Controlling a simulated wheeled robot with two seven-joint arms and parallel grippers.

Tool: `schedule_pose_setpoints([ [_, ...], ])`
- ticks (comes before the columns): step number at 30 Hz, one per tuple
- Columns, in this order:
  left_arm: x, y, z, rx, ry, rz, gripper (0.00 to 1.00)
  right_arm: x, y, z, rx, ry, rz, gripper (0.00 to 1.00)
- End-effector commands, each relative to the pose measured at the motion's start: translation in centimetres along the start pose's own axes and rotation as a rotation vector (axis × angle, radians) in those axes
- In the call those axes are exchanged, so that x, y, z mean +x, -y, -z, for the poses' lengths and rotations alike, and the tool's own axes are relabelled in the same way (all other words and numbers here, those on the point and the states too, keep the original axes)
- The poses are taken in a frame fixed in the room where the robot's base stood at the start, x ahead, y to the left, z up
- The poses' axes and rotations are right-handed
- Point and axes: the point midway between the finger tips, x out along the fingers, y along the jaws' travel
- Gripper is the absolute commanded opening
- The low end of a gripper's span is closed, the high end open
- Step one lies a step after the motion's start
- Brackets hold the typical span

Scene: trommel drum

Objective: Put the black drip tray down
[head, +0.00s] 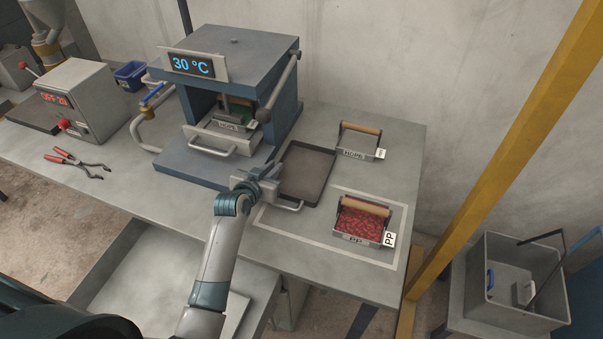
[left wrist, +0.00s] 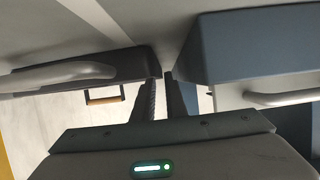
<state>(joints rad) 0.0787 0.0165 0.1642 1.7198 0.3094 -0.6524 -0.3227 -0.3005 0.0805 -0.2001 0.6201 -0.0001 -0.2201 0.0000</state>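The black drip tray (head: 307,172) is a shallow dark rectangle with a pale handle at its front, between the press and the bins on the bench. It looks level; whether it touches the bench or hangs just above it I cannot tell. My left gripper (head: 262,177) is at its left front corner. In the left wrist view the fingers (left wrist: 163,78) are nearly together at the end of the tray (left wrist: 120,62), apparently shut on its thin rim; the contact is partly hidden. My right gripper is not in view.
The blue press (head: 205,170) stands close left of the tray. The HDPE bin (head: 352,154) is behind right. The PP bin (head: 358,238) with red pellets sits inside a pale outlined area (head: 268,222). Pliers (head: 78,162) lie far left. A yellow post (head: 500,150) rises at right.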

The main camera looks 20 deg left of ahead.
Motion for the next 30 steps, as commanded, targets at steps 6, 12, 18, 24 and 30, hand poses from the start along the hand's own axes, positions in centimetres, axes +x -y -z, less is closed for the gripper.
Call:
schedule_pose_setpoints([
  [6,1.40,0.04,0.03,0.000,0.000,0.001,0.12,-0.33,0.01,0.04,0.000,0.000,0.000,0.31],
  [12,1.46,0.05,-0.02,0.000,-0.001,0.001,0.12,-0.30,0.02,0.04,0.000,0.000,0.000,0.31],
  [18,1.45,0.05,-0.03,0.000,0.000,0.001,0.12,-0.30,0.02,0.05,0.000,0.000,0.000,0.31],
  [24,1.44,0.05,-0.03,0.000,0.000,0.001,0.00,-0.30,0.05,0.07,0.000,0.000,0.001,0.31],
  [30,1.44,0.06,-0.03,0.000,0.000,0.001,0.00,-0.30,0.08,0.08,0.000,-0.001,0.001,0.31],
])
